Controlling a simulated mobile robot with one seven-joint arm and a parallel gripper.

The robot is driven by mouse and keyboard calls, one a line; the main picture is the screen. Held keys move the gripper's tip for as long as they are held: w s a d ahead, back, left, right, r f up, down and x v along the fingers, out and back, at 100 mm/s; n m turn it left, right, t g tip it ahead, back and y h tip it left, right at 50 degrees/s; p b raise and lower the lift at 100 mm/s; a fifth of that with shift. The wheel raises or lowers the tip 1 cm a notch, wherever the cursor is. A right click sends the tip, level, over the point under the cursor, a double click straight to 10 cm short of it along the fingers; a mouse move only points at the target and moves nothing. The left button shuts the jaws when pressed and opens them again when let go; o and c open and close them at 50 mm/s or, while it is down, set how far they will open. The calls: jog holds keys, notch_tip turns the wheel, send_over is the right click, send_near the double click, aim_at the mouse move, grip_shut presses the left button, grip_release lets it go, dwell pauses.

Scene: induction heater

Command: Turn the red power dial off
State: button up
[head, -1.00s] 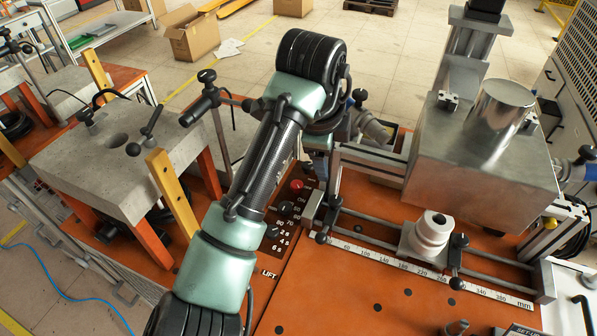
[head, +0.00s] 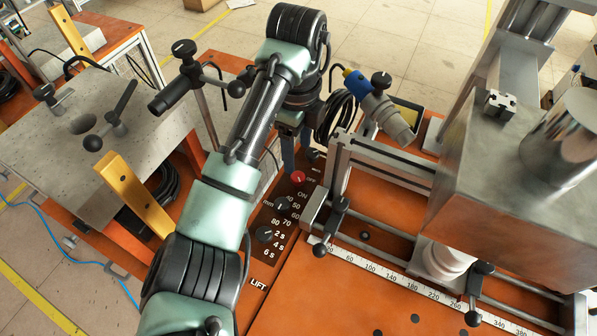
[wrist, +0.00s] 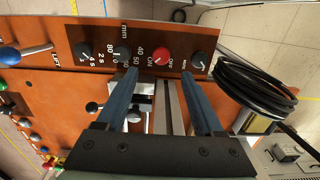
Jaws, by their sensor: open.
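The red power dial (head: 298,177) sits on the brown control panel (head: 262,262), with ON and OFF lettering beside it. Which label its mark points to is too small to tell. In the wrist view the red dial (wrist: 161,55) lies just beyond and between the fingertips. My gripper (wrist: 159,76) is open and empty, its two blue fingers spread to either side of the dial's line and apart from it. In the head view my gripper (head: 296,155) points down just behind the dial, partly hidden by my arm.
Black dials (wrist: 122,53) flank the red one, with another black dial (wrist: 198,59) at its right. A coiled black cable (wrist: 262,88) lies right of the panel. A metal rail frame (head: 340,165) stands close beside the panel.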

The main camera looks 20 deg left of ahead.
aim_at(298, 176)
notch_tip(298, 176, down, 8)
jog(key=shift+w+p, duration=0.1)
jog(key=shift+p, duration=0.45)
jog(key=shift+c, duration=0.2)
grip_shut()
